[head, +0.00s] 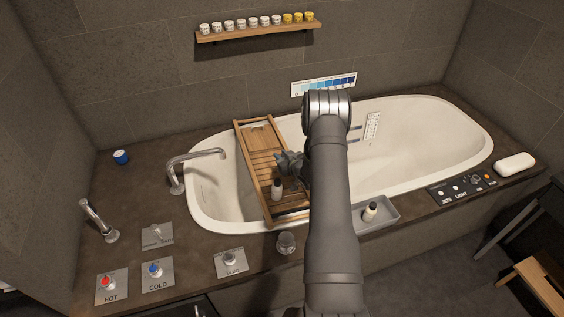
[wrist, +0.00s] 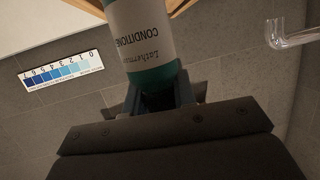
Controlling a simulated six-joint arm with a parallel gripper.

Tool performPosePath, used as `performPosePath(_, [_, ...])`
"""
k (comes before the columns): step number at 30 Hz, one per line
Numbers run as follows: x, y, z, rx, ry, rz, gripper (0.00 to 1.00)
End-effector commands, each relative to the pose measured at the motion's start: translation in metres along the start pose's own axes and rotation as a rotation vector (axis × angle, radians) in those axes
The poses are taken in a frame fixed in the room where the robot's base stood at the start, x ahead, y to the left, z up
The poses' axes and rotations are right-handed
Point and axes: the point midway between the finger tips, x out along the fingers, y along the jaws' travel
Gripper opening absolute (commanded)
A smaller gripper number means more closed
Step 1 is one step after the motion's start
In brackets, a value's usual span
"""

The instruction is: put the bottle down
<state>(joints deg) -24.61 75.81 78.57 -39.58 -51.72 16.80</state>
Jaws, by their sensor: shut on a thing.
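My gripper (head: 284,165) is shut on a bottle (head: 277,189), over the wooden bath caddy (head: 246,146) that spans the tub. In the wrist view the bottle (wrist: 145,40) has a white label reading "CONDITION…" and a green part between the fingers (wrist: 160,98). The label appears upside down there. In the head view the bottle looks pale with a dark end, roughly upright. I cannot tell whether it touches the caddy slats. The far end of the bottle is cut off in the wrist view.
A second bottle (head: 370,211) stands in a grey tray (head: 388,215) on the tub's front ledge. The faucet (head: 195,156) reaches over the tub (head: 420,165) left of the caddy. A clear glass jar (head: 286,243) stands on the front ledge. A blue-scaled strip (head: 323,85) is behind the tub.

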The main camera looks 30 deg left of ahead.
Motion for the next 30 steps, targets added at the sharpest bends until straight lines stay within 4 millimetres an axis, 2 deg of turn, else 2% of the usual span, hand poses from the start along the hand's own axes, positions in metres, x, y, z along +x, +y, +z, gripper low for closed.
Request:
performPosePath(6, [0.008, 0.000, 0.028, 0.001, 0.000, 0.000, 0.01])
performPosePath(17, [0.010, 0.001, 0.032, 0.000, 0.001, 0.000, 0.01])
performPosePath(18, [0.010, 0.000, 0.033, 0.000, 0.001, 0.000, 0.28])
performPosePath(21, [0.010, 0.000, 0.033, 0.000, 0.001, 0.000, 0.46])
performPosePath(30, [0.009, 0.000, 0.031, -0.001, 0.001, 0.000, 0.46])
